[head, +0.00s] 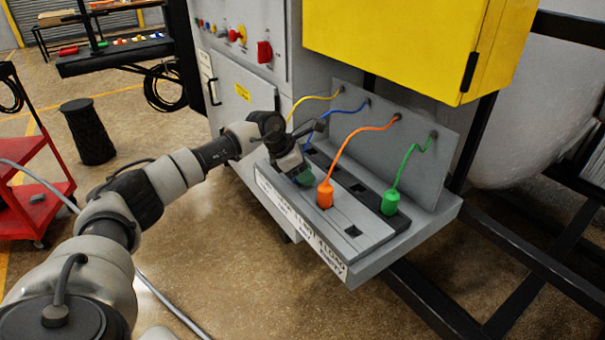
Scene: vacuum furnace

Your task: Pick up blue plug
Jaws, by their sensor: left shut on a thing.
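The blue plug itself is hidden by my left gripper (303,176). Its blue cable (345,112) runs from the upright grey back panel down to the gripper. The left gripper is shut at the cable's lower end, low over the left part of the socket strip (345,228). I cannot tell whether the plug is seated or lifted. An orange plug (325,195) stands upright in the strip just right of the gripper. A green plug (389,203) stands farther right. My right gripper is not in view.
A yellow cable (315,97) drops behind my left wrist. The orange cable (360,132) arches close to the gripper. A yellow box (395,40) overhangs the back panel (420,160). Empty sockets show in the strip. A red cart (35,205) and black stool (90,135) stand left.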

